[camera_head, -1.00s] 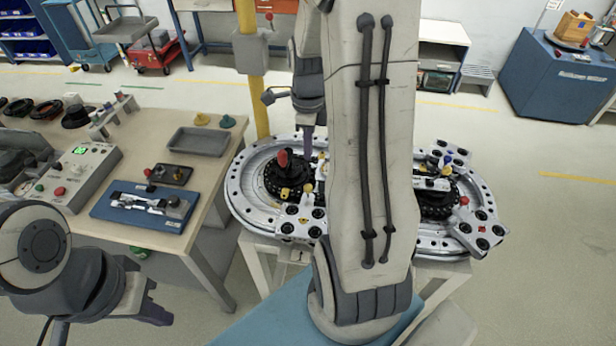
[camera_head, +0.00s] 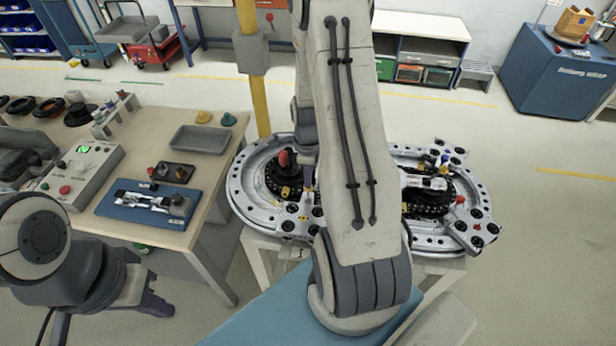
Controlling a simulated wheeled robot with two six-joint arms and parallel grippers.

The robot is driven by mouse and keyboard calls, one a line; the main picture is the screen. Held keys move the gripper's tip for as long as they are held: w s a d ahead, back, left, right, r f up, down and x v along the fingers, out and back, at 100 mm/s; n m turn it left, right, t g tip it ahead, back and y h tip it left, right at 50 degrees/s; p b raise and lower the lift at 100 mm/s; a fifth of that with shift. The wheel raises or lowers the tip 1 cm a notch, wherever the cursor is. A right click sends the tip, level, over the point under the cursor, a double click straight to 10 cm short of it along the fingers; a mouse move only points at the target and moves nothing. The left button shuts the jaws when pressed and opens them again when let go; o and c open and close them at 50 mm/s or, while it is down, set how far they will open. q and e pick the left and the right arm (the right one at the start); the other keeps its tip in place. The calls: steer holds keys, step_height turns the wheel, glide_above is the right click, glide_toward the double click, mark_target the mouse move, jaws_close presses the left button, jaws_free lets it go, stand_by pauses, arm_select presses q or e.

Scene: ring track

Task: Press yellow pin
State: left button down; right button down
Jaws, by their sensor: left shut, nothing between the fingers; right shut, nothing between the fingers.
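The ring track (camera_head: 240,190) is a silver oval on a stand, with dark inner chain parts. My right arm crosses in front of its middle. My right gripper (camera_head: 308,178) is shut and empty, its tips over the left part of the track, by a white plate with black round holes. The spot under its tips is hard to make out, and the yellow pin seen there earlier is hidden or too small to tell. A small yellow piece (camera_head: 285,191) shows just left of the tips. My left gripper (camera_head: 158,306) is shut and empty at lower left, away from the track.
A red knob (camera_head: 283,158) stands on the track close left of my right gripper. Another white plate at right carries a red pin (camera_head: 460,199). A workbench (camera_head: 150,230) at left bears a control box (camera_head: 80,170), a blue fixture and a grey tray. A yellow post (camera_head: 255,80) stands behind.

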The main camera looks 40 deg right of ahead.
step_height(320, 180, down, 2)
steer(key=shift+f+b, duration=0.1)
steer(key=shift+b, duration=0.85)
steer(key=shift+s, duration=0.1)
steer(key=shift+a, duration=0.1)
step_height(320, 180, up, 5)
steer(key=p, duration=0.4)
steer(key=shift+f, duration=0.15)
steer(key=shift+r+b, duration=0.3)
steer(key=shift+r, duration=0.05)
step_height(320, 180, up, 9)
steer(key=b, duration=0.2)
